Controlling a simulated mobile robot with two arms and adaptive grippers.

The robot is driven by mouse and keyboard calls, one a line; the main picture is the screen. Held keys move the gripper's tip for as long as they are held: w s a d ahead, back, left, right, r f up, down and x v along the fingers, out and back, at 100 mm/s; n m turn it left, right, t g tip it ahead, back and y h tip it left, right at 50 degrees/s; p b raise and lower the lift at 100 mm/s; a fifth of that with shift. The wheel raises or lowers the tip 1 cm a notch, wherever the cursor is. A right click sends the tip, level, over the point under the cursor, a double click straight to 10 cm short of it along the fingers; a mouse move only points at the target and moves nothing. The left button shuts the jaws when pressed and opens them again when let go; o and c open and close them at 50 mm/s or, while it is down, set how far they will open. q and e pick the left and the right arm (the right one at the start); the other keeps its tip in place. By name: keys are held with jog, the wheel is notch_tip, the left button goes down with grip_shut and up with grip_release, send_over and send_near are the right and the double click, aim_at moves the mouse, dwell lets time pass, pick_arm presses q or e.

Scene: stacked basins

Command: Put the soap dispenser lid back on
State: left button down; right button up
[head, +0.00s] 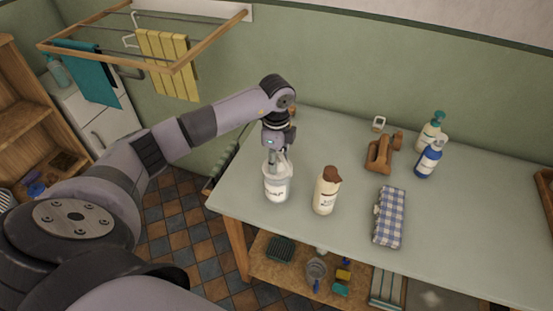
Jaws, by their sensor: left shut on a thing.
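The soap dispenser (277,188), a whitish jar with dark lettering on its front, stands upright near the left end of the grey-green table. My left gripper (279,157) points down right above it and is shut on the soap dispenser lid (284,164), a small pale piece with a pump. The lid is at the jar's mouth in the picture. The fingers partly hide it, so I cannot tell whether it touches the rim or is seated. My right gripper is not in view.
A cream bottle with a brown cap (326,190) stands close on the right. Further right are a checked cloth bundle (389,217), a brown wooden object (380,153), a green-topped bottle (432,130) and a blue bottle (428,158). The table (460,215) has free room at right.

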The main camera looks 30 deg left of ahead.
pick_arm(q)
jog(key=shift+f+b, duration=0.3)
jog(key=shift+f, duration=0.25)
jog(key=c, duration=1.1)
grip_release()
jog(key=shift+o, duration=0.2)
jog(key=o, duration=0.4)
jog(key=shift+r, duration=0.1)
jog(key=shift+r+p, duration=2.7)
jog(key=shift+r, duration=0.8)
